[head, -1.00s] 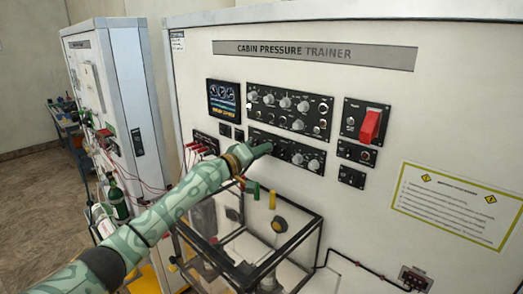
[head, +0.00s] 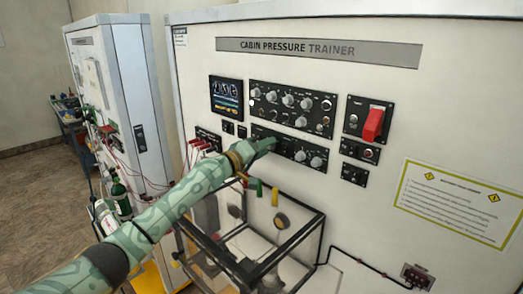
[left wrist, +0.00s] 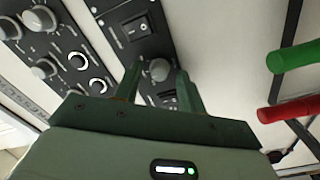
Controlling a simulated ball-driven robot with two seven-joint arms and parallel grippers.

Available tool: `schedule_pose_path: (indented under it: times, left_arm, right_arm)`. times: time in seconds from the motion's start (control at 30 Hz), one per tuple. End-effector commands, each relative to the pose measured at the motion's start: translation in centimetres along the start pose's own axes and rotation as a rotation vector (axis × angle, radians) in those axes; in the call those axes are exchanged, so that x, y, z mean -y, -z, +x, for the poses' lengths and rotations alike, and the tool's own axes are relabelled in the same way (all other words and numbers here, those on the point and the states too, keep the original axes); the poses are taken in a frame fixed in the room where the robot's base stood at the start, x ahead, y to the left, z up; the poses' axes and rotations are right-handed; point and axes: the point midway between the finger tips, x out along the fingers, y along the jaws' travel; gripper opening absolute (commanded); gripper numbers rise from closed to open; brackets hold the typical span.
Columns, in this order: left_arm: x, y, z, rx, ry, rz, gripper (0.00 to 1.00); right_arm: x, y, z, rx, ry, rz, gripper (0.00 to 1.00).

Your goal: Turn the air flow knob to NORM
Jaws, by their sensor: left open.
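The lower black control panel (head: 285,156) sits on the white trainer front, below a larger knob panel. My left gripper (head: 270,145) is at the left part of this lower panel and hides what is there. In the left wrist view, a grey round knob (left wrist: 160,70) shows between the two green fingers of my left gripper (left wrist: 158,82). The fingers are open, one on each side of the knob; I cannot tell whether they touch it. A rocker switch (left wrist: 137,28) is on the same panel. The labels and the knob's pointer are too small to read. My right gripper is not in view.
The upper knob panel (head: 290,106) is just above, and a red-covered switch (head: 374,124) is to the right. A clear box with a black frame (head: 318,236) stands below my arm. Green (left wrist: 292,57) and red (left wrist: 285,111) handles are close by in the left wrist view.

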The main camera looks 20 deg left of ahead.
Motion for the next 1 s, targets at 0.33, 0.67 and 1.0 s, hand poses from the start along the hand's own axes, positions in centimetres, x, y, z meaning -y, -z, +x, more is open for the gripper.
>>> schedule_pose_path:
  times: [0.33, 0.67, 1.0]
  left_arm:
    - [0.1, 0.0, -5.5, 0.002, 0.003, 0.005, 0.40]
    - [0.3, -0.2, -13.9, 0.004, 0.003, 0.003, 0.40]
    - [0.1, 0.0, -16.3, 0.000, 0.000, 0.000, 0.40]
  right_arm:
    - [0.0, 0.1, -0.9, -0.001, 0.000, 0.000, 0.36]
    - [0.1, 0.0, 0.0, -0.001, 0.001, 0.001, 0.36]
    - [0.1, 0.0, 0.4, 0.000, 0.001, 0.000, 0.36]
